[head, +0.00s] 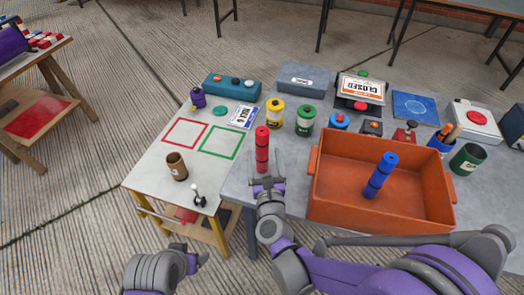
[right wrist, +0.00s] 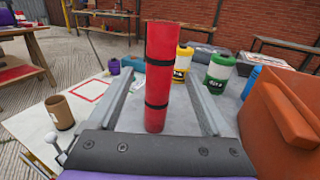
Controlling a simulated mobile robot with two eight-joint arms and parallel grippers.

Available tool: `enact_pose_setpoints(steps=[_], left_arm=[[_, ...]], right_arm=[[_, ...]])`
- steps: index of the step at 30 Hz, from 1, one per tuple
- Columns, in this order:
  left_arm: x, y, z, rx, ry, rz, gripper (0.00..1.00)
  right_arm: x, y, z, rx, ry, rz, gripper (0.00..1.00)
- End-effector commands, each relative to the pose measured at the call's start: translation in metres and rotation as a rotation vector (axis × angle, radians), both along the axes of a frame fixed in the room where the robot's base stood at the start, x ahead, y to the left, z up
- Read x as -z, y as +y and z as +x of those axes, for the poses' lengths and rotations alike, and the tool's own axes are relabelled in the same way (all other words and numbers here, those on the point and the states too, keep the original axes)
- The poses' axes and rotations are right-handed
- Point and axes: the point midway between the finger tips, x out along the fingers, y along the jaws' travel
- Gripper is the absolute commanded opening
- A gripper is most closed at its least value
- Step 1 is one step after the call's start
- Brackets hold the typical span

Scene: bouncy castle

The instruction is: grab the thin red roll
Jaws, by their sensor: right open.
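The thin red roll (head: 262,150) stands upright on the grey table, with dark bands around it. In the right wrist view the red roll (right wrist: 160,80) stands between the two fingers of my right gripper (right wrist: 165,100). My right gripper (head: 266,184) is open around the roll, with a gap showing on both sides. My left gripper (head: 190,262) is low at the front, near the small white table's front edge; its fingers are too unclear to tell open from shut.
Yellow (head: 275,112) and green (head: 305,120) canisters stand behind. A brown cup (head: 177,167) and a small lever (head: 198,197) are on the white table (head: 150,182).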

Motion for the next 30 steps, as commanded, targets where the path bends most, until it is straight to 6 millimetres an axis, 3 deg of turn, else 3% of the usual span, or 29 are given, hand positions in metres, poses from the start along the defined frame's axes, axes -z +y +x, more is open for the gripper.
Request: enact_pose_setpoints(steps=[11, 18, 30], left_arm=[[-0.004, 0.0, 0.0, 0.0, -0.001, 0.0, 0.78], [-0.004, 0.0, 0.0, 0.0, -0.001, 0.0, 0.78], [-0.004, 0.0, 0.0, 0.0, -0.001, 0.0, 0.78]], right_arm=[[-0.003, 0.005, 0.047, 0.0, 0.0, -0.003, 0.83], [-0.002, 0.006, 0.05, -0.001, 0.0, -0.002, 0.83], [-0.002, 0.006, 0.05, 0.0, 0.0, -0.003, 0.13]])
